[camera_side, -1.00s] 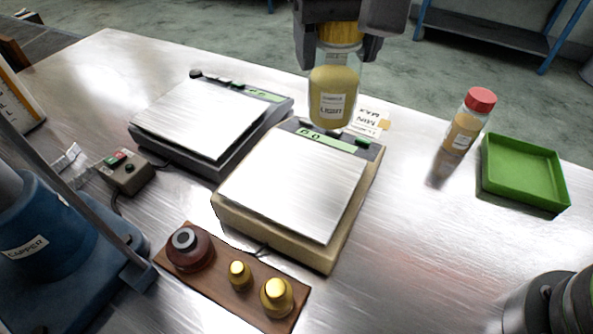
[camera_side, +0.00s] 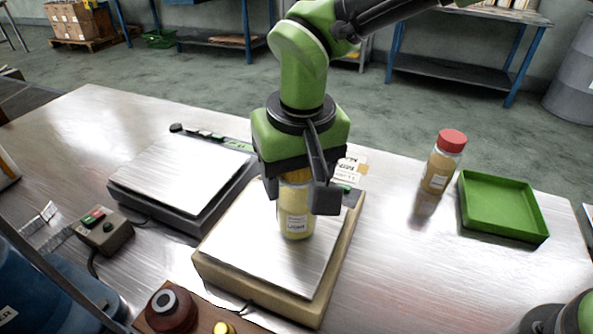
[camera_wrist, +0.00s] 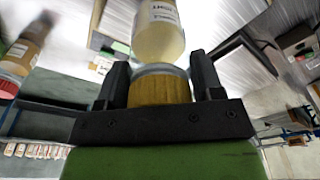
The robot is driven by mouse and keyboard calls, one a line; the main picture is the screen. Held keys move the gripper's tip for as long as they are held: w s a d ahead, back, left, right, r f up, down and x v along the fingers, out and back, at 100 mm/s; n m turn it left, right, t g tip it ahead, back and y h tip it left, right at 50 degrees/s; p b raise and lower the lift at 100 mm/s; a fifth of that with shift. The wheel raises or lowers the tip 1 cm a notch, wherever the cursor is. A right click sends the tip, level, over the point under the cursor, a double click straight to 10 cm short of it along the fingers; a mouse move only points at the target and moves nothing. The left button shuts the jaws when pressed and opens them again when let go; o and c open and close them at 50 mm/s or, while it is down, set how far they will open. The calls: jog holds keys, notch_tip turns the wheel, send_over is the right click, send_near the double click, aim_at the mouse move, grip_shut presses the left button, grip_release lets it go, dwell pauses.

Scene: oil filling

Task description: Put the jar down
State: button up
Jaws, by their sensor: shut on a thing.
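The jar (camera_side: 296,220) is clear glass with pale yellow oil, a label reading "LIGHT" and a gold lid. My gripper (camera_side: 297,196) points down and is shut on the jar's top, with one finger on each side. The jar is upright over the plate of the beige scale (camera_side: 262,285). Its base looks at or very close to the plate; I cannot tell if it touches. In the wrist view the jar (camera_wrist: 160,38) extends beyond the gold lid (camera_wrist: 160,90), between the black fingers.
A darker scale (camera_side: 185,175) stands to the left, with a switch box (camera_side: 104,230) near it. A red-capped jar (camera_side: 441,165) and an empty green tray (camera_side: 505,235) stand to the right. A board with a dark red knob-topped weight (camera_side: 170,308) is in front.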

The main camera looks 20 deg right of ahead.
jog(key=shift+f, duration=0.1)
jog(key=o, duration=1.2)
jog(key=shift+o, duration=0.2)
